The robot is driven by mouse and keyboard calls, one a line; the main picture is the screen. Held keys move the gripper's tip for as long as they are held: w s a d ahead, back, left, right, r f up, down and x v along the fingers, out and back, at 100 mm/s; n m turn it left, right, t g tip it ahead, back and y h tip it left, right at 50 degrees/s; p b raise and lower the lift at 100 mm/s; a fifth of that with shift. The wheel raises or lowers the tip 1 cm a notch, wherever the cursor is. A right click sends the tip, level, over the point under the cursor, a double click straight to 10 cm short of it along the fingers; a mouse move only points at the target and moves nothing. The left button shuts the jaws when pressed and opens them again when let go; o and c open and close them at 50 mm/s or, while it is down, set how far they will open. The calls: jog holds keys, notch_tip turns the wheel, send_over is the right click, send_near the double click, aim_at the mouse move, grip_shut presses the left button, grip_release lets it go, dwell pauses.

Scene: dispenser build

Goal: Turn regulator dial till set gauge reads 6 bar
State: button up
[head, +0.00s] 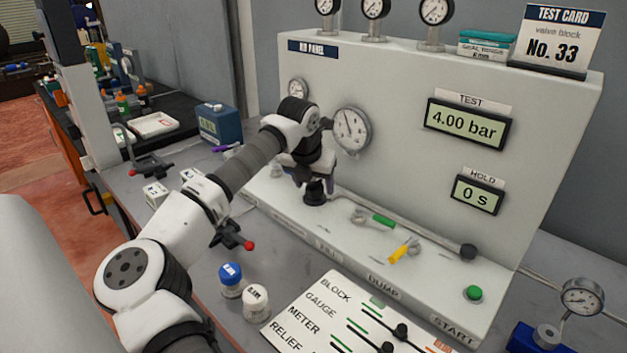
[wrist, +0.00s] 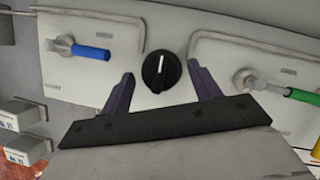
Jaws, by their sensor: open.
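The regulator dial, a round black knob (wrist: 161,71) with a white pointer line, is on the pale panel in the wrist view. Its pointer is near the top of the picture, leaning slightly right. My gripper (wrist: 162,68) is open, with one dark finger on each side of the knob; I cannot tell whether they touch it. In the head view my gripper (head: 313,178) hangs low over the bench ledge and hides most of what is under it. A large round gauge (head: 352,130) is beside the arm on the panel; its scale is too small to read.
The TEST display (head: 466,123) reads 4.00 bar, and the HOLD display (head: 478,194) reads 0 s. A blue-handled valve (wrist: 90,53) and a green-handled valve (wrist: 300,95) flank the knob. A yellow handle (head: 403,250) and green button (head: 474,293) are farther right.

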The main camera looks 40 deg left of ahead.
jog(key=c, duration=1)
jog(key=shift+o, duration=0.2)
jog(key=shift+m, duration=0.4)
jog(key=shift+a+m+h, duration=0.15)
jog(key=shift+m+h, duration=0.35)
jog(key=shift+m, duration=0.5)
jog(key=m, duration=0.1)
jog(key=m+h+p, duration=0.1)
jog(key=m, duration=0.1)
jog(key=shift+a+r+m+h, duration=0.1)
jog(key=shift+a+m+h, duration=0.05)
jog(key=shift+m+h, duration=0.15)
jog(key=m+h+p, duration=0.1)
jog(key=m+p, duration=0.1)
jog(key=m, duration=0.1)
jog(key=shift+w+m, duration=0.1)
jog(key=shift+m, duration=0.2)
jog(key=shift+a+m+g+h+p, duration=0.1)
jog(key=shift+m+g+h+p, duration=0.35)
jog(key=shift+m, duration=0.35)
jog(key=shift+a+m+g+h+p, duration=0.15)
jog(key=shift+m+g+p, duration=0.1)
jog(key=shift+m+p, duration=0.4)
jog(key=shift+m, duration=0.35)
